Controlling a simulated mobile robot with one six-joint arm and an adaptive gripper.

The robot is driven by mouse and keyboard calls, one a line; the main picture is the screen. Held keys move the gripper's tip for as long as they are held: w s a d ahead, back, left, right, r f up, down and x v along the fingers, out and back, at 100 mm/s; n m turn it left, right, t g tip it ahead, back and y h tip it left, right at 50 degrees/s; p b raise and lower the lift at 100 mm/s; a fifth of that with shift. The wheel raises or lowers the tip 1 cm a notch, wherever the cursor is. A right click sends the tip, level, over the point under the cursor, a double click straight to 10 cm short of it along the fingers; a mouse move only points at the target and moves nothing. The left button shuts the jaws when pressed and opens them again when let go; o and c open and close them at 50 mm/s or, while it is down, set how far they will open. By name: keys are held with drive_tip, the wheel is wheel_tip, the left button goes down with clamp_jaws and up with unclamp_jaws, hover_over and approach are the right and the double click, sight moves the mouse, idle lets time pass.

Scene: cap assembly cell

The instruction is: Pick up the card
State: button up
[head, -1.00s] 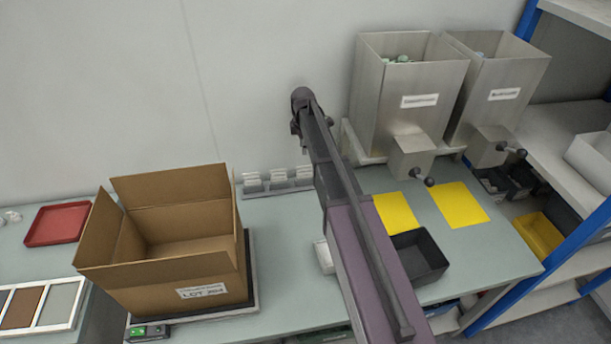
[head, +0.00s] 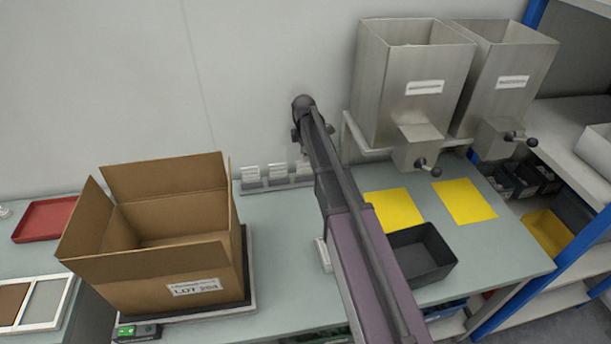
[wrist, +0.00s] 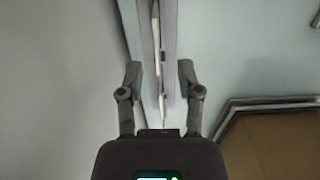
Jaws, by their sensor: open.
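Several white cards stand in a low grey rack (head: 275,184) against the wall at the back of the bench; a left card (head: 250,174) and a middle card (head: 278,171) show clearly. The rightmost card (head: 303,168) is close beside my arm. In the wrist view, my gripper (wrist: 160,78) is open and empty, its fingers apart on either side of the grey rack strip. A thin white card edge (wrist: 158,65) shows edge-on between them. I cannot tell how far below the fingertips it is. In the head view my arm largely hides the gripper.
An open cardboard box (head: 160,285) stands left of the rack; its corner shows in the wrist view (wrist: 275,140). Two steel hoppers (head: 410,90), yellow sheets (head: 392,209) and a black bin (head: 420,262) are to the right. The wall is close behind the rack.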

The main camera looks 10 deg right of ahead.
sight(305, 170)
drive_tip(key=shift+f+b, duration=0.85)
drive_tip(key=shift+f, duration=0.3)
drive_tip(key=shift+f, duration=0.15)
drive_tip(key=f+b, duration=0.3)
drive_tip(key=shift+w+d, duration=0.15)
drive_tip(key=shift+d, duration=0.1)
drive_tip(key=shift+f+b, duration=0.95)
drive_tip(key=shift+b, duration=0.15)
clamp_jaws()
